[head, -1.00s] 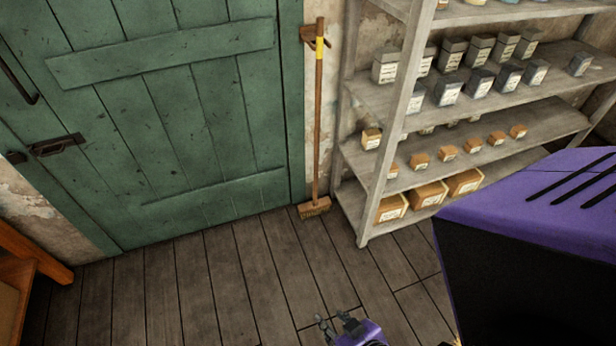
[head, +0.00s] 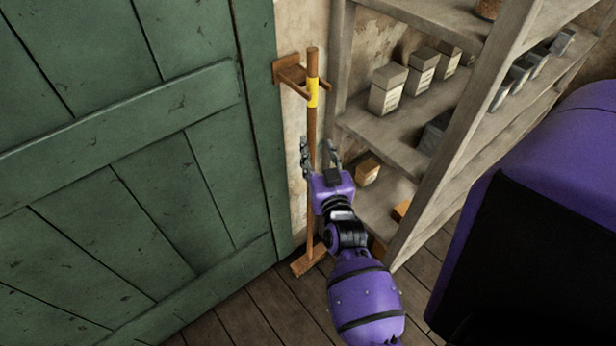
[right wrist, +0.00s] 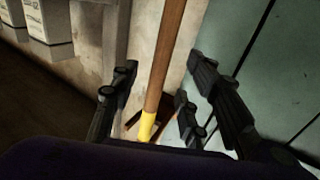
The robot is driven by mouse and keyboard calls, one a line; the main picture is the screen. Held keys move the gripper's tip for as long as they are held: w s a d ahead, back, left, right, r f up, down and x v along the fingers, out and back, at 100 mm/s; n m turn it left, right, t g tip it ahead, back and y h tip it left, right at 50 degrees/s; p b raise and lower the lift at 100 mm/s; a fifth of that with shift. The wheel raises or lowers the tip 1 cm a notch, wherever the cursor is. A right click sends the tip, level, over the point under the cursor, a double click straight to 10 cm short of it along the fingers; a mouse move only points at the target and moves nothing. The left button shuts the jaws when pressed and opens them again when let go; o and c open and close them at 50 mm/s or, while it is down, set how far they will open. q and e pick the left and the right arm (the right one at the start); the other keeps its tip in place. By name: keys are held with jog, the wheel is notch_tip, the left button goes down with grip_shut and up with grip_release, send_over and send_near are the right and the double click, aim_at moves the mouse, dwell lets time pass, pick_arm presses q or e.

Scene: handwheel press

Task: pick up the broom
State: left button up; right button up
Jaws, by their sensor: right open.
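The broom (head: 313,120) stands upright against the wall between the green door and the shelf. It has a brown wooden handle with a yellow band near the top, and its head rests on the floor. My right gripper (head: 319,150) is open, with its fingers on either side of the handle in the head view, below the yellow band. In the right wrist view the handle (right wrist: 166,60) runs between the open fingers, with no clear contact. My left gripper is not in view.
A wooden wall bracket (head: 290,72) holds the broom near its top. The green door (head: 150,180) is close on the left. The grey shelf (head: 440,180) with boxes (head: 388,90) stands close on the right. Floorboards (head: 250,310) show below.

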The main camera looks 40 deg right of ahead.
aim_at(312, 136)
jog(key=shift+w+d+r, duration=0.25)
jog(key=shift+w+d, duration=0.2)
jog(key=shift+w, duration=0.35)
jog(key=x, duration=0.2)
jog(key=p+x, duration=0.1)
jog(key=x, duration=0.1)
jog(key=shift+w+a+f, duration=0.1)
jog(key=shift+w+f, duration=0.05)
jog(key=shift+w, duration=0.3)
jog(key=shift+w+f, duration=0.1)
jog(key=shift+w, duration=0.15)
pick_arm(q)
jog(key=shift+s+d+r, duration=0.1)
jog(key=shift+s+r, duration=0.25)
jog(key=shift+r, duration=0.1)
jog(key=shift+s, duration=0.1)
pick_arm(e)
jog(key=shift+c, duration=0.4)
jog(key=c, duration=0.3)
grip_shut()
jog(key=shift+r, duration=0.25)
